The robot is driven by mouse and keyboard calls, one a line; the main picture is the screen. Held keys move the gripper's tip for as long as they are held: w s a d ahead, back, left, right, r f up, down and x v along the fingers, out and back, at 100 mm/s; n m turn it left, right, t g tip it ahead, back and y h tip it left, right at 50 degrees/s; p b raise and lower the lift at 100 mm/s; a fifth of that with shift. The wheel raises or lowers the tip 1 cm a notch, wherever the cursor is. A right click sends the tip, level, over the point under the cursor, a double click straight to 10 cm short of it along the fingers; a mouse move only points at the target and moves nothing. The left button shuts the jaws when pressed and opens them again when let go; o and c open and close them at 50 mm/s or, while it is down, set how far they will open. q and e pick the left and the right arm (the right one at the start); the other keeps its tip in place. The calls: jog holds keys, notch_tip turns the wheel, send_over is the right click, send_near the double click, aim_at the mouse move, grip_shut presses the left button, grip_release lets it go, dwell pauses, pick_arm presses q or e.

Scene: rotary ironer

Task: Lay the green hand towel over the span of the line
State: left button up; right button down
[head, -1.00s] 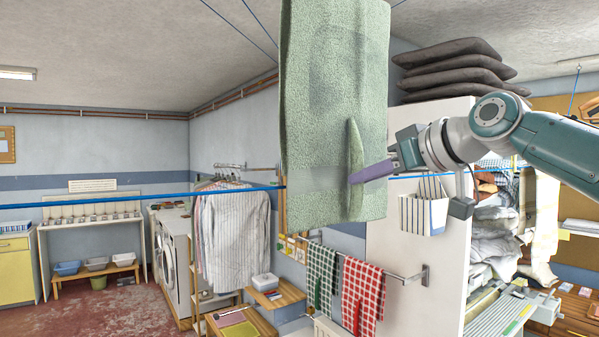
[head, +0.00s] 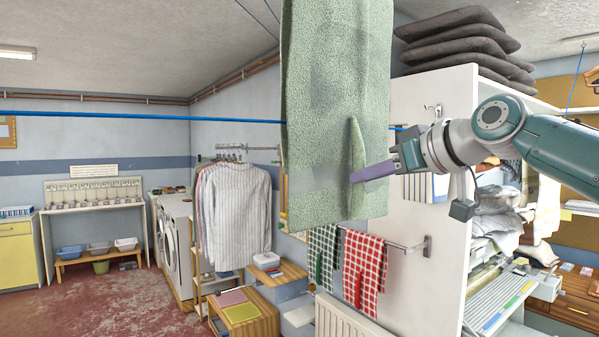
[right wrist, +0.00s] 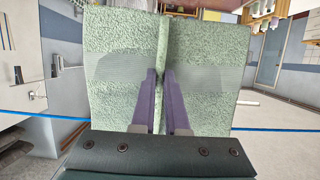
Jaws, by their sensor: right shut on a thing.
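The green hand towel (head: 335,80) hangs in front of me in the head view, running past the top of the picture. My right gripper (head: 370,174) comes in from the right, shut on a pinched upright fold in the towel's lower part. In the right wrist view the two purple fingers (right wrist: 160,88) close on that ridge, with the towel (right wrist: 115,65) spread to both sides. The blue line (head: 130,116) runs across the head view and is hidden behind the towel. It shows on both sides of the towel in the right wrist view (right wrist: 275,133). My left gripper is out of view.
A white shelf unit (head: 435,255) with stacked dark cushions (head: 460,40) stands close on the right. Checked cloths (head: 362,270) hang from a wall rail below the towel. Striped shirts (head: 235,215) hang farther back. The floor (head: 110,300) at left is open.

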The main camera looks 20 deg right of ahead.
notch_tip(320, 180, down, 25)
jog(key=b, duration=2.1)
jog(key=shift+b, duration=0.3)
jog(key=shift+f+b, duration=0.3)
jog(key=shift+b, duration=0.1)
jog(key=c, duration=0.8)
grip_release()
jog(key=shift+c, duration=0.2)
jog(key=shift+s, duration=0.1)
